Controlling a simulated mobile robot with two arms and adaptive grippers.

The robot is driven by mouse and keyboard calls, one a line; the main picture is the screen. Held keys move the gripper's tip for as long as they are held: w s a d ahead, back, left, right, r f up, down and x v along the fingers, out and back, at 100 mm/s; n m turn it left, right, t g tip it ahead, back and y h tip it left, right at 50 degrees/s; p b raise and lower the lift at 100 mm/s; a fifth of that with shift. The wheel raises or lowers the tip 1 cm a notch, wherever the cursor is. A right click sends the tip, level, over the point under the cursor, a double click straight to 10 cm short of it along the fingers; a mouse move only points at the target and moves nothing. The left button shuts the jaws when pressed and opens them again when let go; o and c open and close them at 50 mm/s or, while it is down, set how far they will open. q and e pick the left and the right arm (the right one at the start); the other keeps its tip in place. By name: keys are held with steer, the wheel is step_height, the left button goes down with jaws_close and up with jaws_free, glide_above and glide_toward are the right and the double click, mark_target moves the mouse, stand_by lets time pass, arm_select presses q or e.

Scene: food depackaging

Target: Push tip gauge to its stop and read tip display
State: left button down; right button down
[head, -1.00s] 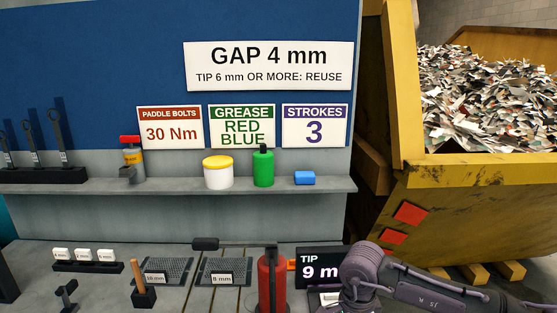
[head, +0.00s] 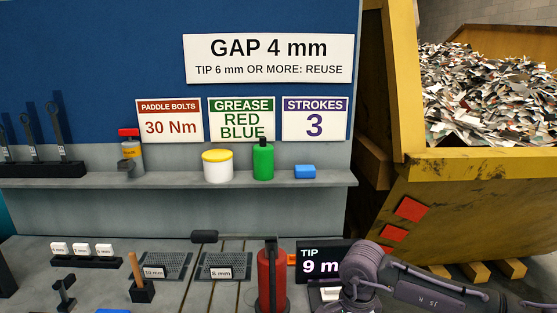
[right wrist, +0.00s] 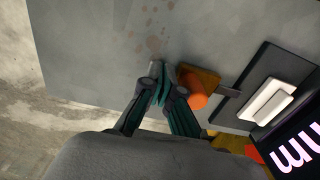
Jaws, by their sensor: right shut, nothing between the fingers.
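The tip display (head: 321,262) stands at the right of the bench in the head view and reads "TIP 9 m"; my right arm hides the rest. Part of its lit text also shows in the right wrist view (right wrist: 297,150). The tip gauge has an orange round knob (right wrist: 193,98) on an orange-brown block, with a dark bar toward a white block (right wrist: 267,99) on a dark plate. My right gripper (right wrist: 163,88) is shut and empty, fingertips just left of the knob; whether they touch it is unclear. My left gripper is not in view.
A red cylinder (head: 271,281) with a black top stands left of the display. Two mesh plates (head: 165,262), a wooden-handled tool (head: 138,275) and white blocks (head: 82,250) lie further left. A shelf (head: 330,180) runs behind. A yellow skip (head: 465,205) stands at right.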

steer(key=shift+w+b, duration=0.5)
steer(key=shift+w, duration=0.25)
stand_by(0.5)
steer(key=shift+s+d, duration=0.1)
steer(key=shift+s, duration=2.4)
step_height(320, 180, up, 7)
steer(key=p, duration=0.3)
steer(key=shift+f, duration=0.1)
